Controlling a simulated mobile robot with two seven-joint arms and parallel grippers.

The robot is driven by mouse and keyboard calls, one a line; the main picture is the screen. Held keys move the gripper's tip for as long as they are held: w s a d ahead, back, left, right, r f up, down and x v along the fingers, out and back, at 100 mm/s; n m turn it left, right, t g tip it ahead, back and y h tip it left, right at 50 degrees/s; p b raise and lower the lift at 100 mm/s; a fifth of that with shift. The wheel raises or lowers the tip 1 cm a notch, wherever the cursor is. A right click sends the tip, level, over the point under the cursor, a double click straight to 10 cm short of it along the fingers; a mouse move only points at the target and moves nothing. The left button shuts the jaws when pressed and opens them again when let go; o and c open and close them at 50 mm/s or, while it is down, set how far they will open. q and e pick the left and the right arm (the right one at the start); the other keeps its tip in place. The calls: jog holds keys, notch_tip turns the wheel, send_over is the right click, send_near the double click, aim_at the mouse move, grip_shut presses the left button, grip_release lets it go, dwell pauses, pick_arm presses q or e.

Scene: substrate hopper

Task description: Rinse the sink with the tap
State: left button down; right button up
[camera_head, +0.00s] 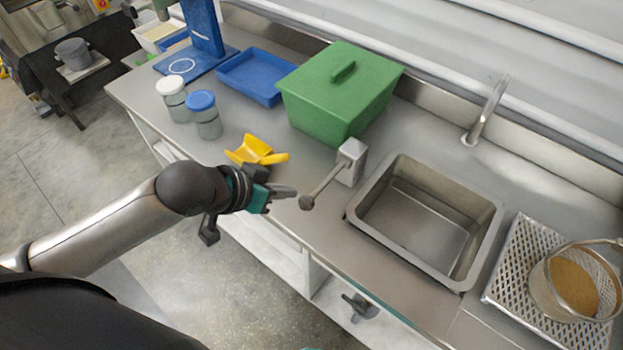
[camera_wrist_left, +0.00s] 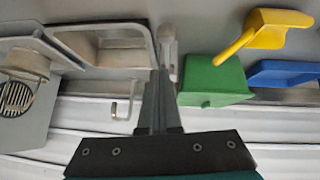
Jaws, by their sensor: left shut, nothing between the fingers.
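The steel sink (camera_head: 425,215) is set into the counter, and its basin looks empty. The tap (camera_head: 487,110) is a bent steel spout behind the sink; no water shows from it. A grey box with a lever (camera_head: 328,182) stands at the sink's left side, and the lever ends in a round knob. My left gripper (camera_head: 290,192) is shut and empty, with its fingertips close to the knob; I cannot tell if they touch. In the left wrist view, the sink (camera_wrist_left: 146,28) and tap (camera_wrist_left: 125,106) show left of the shut fingers. My right gripper's fingers do not show.
A green lidded bin (camera_head: 335,95) stands behind the lever box. A yellow scoop (camera_head: 252,150), a blue tray (camera_head: 250,76) and two jars (camera_head: 207,115) are on the left of the counter. A perforated rack (camera_head: 520,265) with a round sieve is right of the sink.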

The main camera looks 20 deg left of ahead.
pick_arm(q)
jog(key=shift+n+h, duration=0.3)
jog(key=shift+h, duration=0.1)
jog(key=shift+w+a+r, duration=1.05)
jog(key=shift+w+r, duration=0.25)
jog(key=shift+w, duration=0.05)
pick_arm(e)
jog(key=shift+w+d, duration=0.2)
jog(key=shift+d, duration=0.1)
pick_arm(q)
jog(key=b, duration=0.1)
send_over(321, 185)
jog(key=s+a, duration=0.2)
notch_tip(321, 185, down, 7)
jog(key=f, duration=0.3)
jog(key=shift+s+d+b, duration=0.15)
jog(key=shift+d+b, duration=0.05)
jog(key=shift+b, duration=0.1)
jog(key=shift+d+f, duration=0.1)
jog(key=shift+f, duration=0.35)
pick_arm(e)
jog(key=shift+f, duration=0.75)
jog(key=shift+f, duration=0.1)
